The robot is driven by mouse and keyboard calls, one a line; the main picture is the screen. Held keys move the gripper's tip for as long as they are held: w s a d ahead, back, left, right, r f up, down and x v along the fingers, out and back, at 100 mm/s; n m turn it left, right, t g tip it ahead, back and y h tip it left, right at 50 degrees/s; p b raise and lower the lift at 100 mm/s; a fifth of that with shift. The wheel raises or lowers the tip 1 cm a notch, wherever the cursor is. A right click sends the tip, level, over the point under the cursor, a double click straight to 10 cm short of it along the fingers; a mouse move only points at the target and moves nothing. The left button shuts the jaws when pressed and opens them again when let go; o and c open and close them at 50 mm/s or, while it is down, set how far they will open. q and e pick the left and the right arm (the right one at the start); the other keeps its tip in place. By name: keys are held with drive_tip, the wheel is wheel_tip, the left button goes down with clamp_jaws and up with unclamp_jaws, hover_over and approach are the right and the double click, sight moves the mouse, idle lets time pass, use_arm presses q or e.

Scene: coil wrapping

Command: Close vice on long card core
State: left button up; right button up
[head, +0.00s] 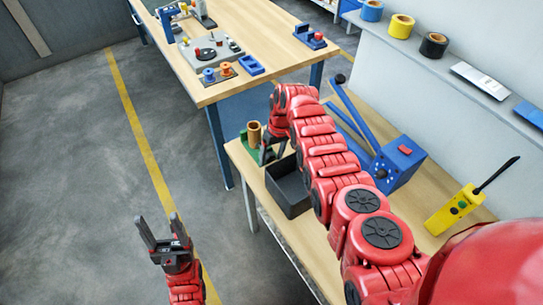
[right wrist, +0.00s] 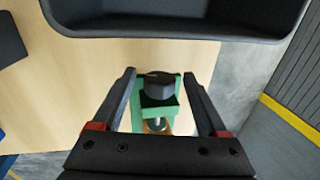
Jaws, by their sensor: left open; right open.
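My right gripper (head: 272,153) is open beside the vice. In its wrist view the fingers (right wrist: 159,76) lie on either side of the knob, with gaps to both sides. Whether the jaws touch the core cannot be told. My left gripper (head: 160,230) is open and empty, over the floor at the left.
A black bin (head: 289,184) sits close to the vice. A blue machine (head: 398,163) with long arms and a yellow controller (head: 455,208) stand further right. Tape rolls (head: 402,26) lie on the shelf. Another table (head: 275,50) with tools stands behind.

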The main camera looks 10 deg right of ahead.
drive_tip(key=shift+r, duration=0.1)
drive_tip(key=shift+w+d+r, duration=0.1)
drive_tip(key=shift+w+r, duration=0.1)
drive_tip(key=shift+r, duration=0.05)
drive_tip(key=v, duration=1.6)
drive_tip(key=shift+r, duration=0.3)
drive_tip(key=shift+s, duration=0.1)
